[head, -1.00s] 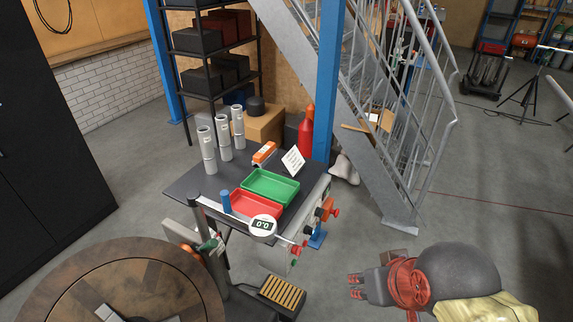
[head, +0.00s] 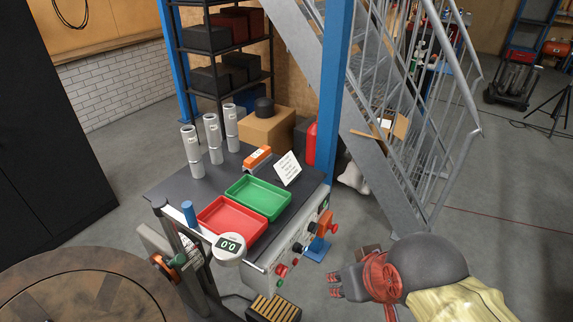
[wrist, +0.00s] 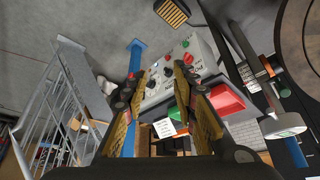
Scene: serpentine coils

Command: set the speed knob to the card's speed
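The white card (head: 288,168) stands tilted at the back right of the bench, its print too small to read. It also shows in the wrist view (wrist: 164,128). The grey control panel (head: 298,246) on the bench's side carries several knobs and buttons, and it shows between my fingers in the wrist view (wrist: 158,90). I cannot tell which is the speed knob. In the wrist view my gripper (wrist: 160,70) is open and empty.
A red tray (head: 232,232) and a green tray (head: 257,213) sit on the bench. An orange box with a red button (head: 326,222) sticks out beside the panel. A round wooden table (head: 75,300) is at lower left. A stair (head: 385,180) stands behind right.

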